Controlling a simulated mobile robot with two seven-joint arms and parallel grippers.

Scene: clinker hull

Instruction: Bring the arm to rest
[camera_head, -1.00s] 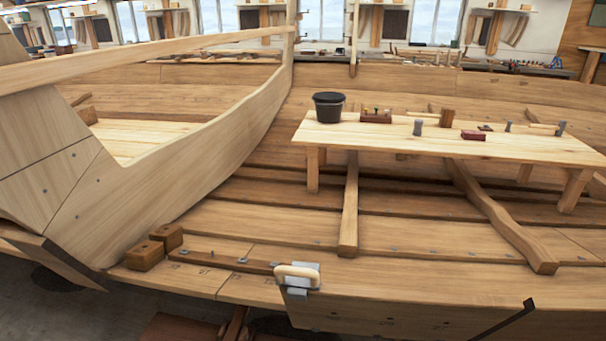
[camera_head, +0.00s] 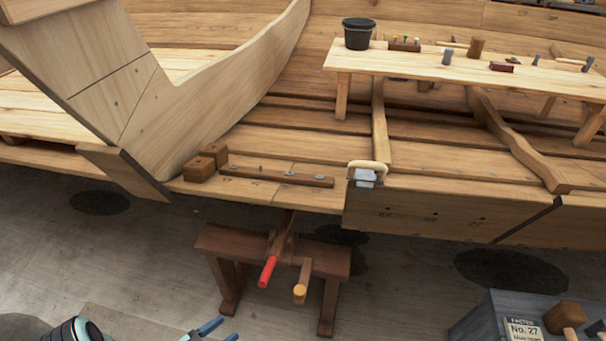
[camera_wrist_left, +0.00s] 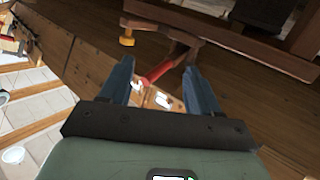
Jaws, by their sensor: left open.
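My left gripper (camera_head: 226,330) shows at the bottom edge of the head view, with its two blue fingers open. In the left wrist view its fingers (camera_wrist_left: 158,64) are apart with nothing held between them. A red handle (camera_wrist_left: 160,70) shows beyond the gap between the fingers, and I see no contact with it. Most of my left arm is out of view. My right gripper is not in view.
The planked hull (camera_head: 400,205) crosses behind the trestle. A plane-like tool (camera_head: 365,174) sits at its plank edge. A plank bench (camera_head: 440,68) holds a black bucket (camera_head: 357,34) and tools. A grey box (camera_head: 480,318) with a mallet (camera_head: 565,316) stands bottom right. Floor left of the trestle is clear.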

